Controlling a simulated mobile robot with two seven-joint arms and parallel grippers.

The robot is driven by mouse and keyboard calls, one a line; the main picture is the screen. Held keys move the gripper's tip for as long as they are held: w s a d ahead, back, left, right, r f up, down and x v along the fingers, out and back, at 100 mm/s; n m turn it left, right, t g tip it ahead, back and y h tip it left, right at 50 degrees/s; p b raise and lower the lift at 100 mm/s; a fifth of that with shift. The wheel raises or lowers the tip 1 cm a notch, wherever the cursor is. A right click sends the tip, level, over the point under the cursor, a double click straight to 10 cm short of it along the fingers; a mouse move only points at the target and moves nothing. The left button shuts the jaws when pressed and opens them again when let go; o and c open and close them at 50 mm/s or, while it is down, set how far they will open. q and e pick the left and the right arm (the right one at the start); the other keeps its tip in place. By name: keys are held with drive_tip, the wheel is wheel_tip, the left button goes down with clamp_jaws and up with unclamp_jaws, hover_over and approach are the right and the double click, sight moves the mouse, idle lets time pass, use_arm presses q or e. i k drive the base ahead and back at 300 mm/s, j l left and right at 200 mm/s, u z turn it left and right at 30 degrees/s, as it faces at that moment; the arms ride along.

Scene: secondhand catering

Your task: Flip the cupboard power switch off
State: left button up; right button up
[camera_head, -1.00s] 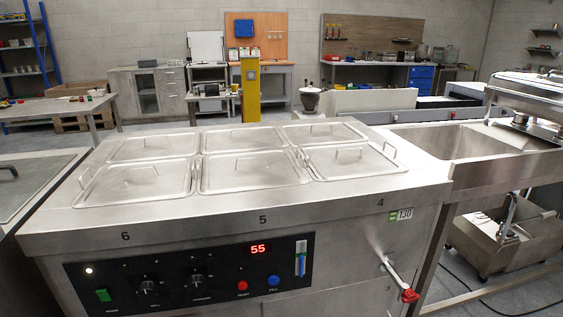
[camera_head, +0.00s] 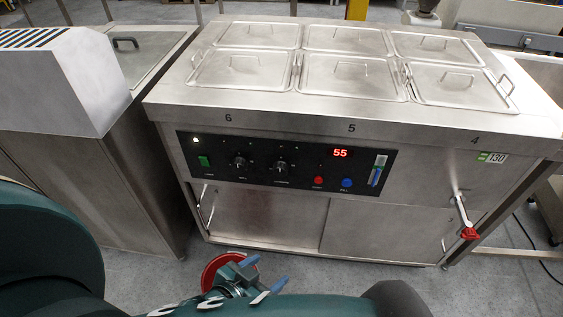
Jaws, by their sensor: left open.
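The steel heated cupboard (camera_head: 268,219) has a black control panel (camera_head: 290,164) on its front. At the panel's left end is a green power switch (camera_head: 204,161), with a lit white lamp above it. The switch's tilt is too small to tell. A red display (camera_head: 340,153) reads 55. My left gripper (camera_head: 260,277) is at the bottom middle, below and in front of the panel, apart from it. Its two blue-tipped fingers are spread and empty. My right gripper is not in view.
Two black knobs, a red button (camera_head: 318,180) and a blue button (camera_head: 347,183) lie right of the switch. A red-handled drain valve (camera_head: 468,233) juts out at right. Lidded pans fill the top. A steel counter with a grey hood (camera_head: 72,75) stands at left.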

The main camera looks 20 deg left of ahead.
sight(204, 160)
drive_tip(key=u, duration=1.3)
drive_tip(key=k+l+u, duration=0.15)
drive_tip(key=u, duration=0.45)
